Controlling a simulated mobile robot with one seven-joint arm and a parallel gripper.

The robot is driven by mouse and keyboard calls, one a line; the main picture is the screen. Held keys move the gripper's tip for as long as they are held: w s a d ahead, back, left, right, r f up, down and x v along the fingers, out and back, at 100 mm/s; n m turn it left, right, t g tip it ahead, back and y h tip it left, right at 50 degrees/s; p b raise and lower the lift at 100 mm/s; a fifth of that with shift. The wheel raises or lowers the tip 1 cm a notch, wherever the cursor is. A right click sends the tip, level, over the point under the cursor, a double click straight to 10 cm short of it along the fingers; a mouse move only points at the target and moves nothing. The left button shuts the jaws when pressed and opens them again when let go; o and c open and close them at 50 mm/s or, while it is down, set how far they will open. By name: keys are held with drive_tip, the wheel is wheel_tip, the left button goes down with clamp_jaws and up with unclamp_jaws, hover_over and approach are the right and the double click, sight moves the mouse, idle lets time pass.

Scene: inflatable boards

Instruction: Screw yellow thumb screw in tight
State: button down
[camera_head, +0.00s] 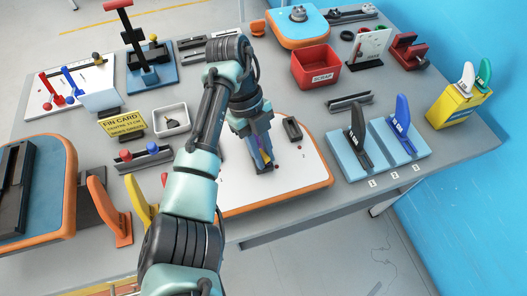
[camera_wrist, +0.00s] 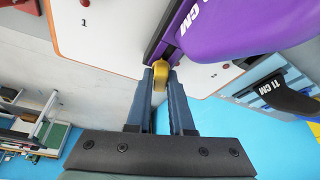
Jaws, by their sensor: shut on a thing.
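My gripper (camera_wrist: 160,80) is shut on the yellow thumb screw (camera_wrist: 161,74) in the wrist view, with one finger on each side of it. The screw sits at the side of the dark holder under a purple fin (camera_wrist: 245,25). The holder stands on a white board (camera_wrist: 110,35). In the head view my gripper (camera_head: 262,163) is low over the white board with the orange edge (camera_head: 300,187). How deep the screw sits cannot be told.
Black (camera_head: 357,128) and blue (camera_head: 402,118) fins stand in light blue stands to the right. A red scrap bin (camera_head: 316,68) is behind. Orange (camera_head: 108,211) and yellow (camera_head: 139,203) fins stand left. The table's front edge is close.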

drive_tip(key=shift+a+m+y, duration=0.1)
drive_tip(key=shift+m+y, duration=0.5)
drive_tip(key=shift+m, duration=1.1)
drive_tip(key=m+y+p, duration=0.1)
drive_tip(key=m, duration=0.1)
drive_tip(key=shift+r+m+g, duration=0.1)
drive_tip(key=shift+m+g, duration=0.2)
drive_tip(key=shift+g, duration=0.1)
drive_tip(key=shift+m, duration=0.4)
drive_tip(key=m+y, duration=0.1)
drive_tip(key=m, duration=0.2)
drive_tip(key=shift+w+y, duration=0.1)
drive_tip(key=shift+y, duration=0.2)
drive_tip(key=shift+m, duration=0.3)
